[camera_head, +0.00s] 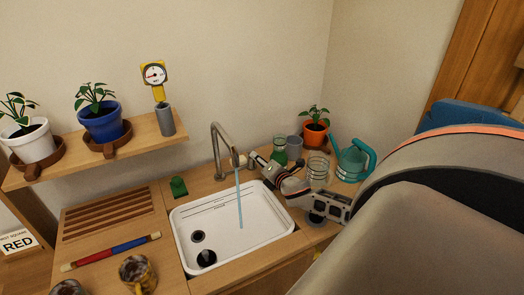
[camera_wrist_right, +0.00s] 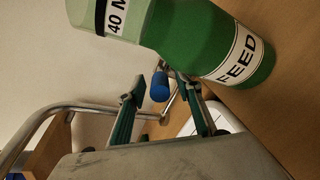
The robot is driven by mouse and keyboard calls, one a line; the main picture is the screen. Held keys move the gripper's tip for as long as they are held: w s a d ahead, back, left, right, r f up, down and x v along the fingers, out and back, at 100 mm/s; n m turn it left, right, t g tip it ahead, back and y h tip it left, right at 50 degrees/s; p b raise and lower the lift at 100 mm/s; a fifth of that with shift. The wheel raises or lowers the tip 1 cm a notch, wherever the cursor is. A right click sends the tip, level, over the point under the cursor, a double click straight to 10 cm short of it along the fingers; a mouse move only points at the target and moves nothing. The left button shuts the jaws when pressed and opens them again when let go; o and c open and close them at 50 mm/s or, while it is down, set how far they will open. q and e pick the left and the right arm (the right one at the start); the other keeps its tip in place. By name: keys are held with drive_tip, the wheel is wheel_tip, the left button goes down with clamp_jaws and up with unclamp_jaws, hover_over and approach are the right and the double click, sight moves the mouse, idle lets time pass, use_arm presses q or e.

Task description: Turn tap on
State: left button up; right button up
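The metal tap (camera_head: 218,145) has a curved spout over the white sink basin (camera_head: 285,222). A pale blue stream of water (camera_head: 239,200) runs from the spout into the basin. My right gripper (camera_head: 254,160) is beside the tap's base, on its right. In the right wrist view, the blue-ended tap lever (camera_wrist_right: 160,87) shows between the spread fingers of my right gripper (camera_wrist_right: 165,112), with gaps visible on both sides. The tap's curved pipe (camera_wrist_right: 40,120) also shows there. The lever is mostly hidden in the head view. My left gripper is not in view.
A green FEED bottle (camera_wrist_right: 205,45) is close to my right gripper. Glass jars (camera_head: 318,168), a teal watering can (camera_head: 352,163) and an orange plant pot (camera_head: 315,135) stand behind my right arm. A shelf (camera_head: 145,138) holds potted plants. A red-blue rod (camera_head: 110,252) lies left of the sink.

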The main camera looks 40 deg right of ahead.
drive_tip(key=v, duration=1.2)
idle(0.5)
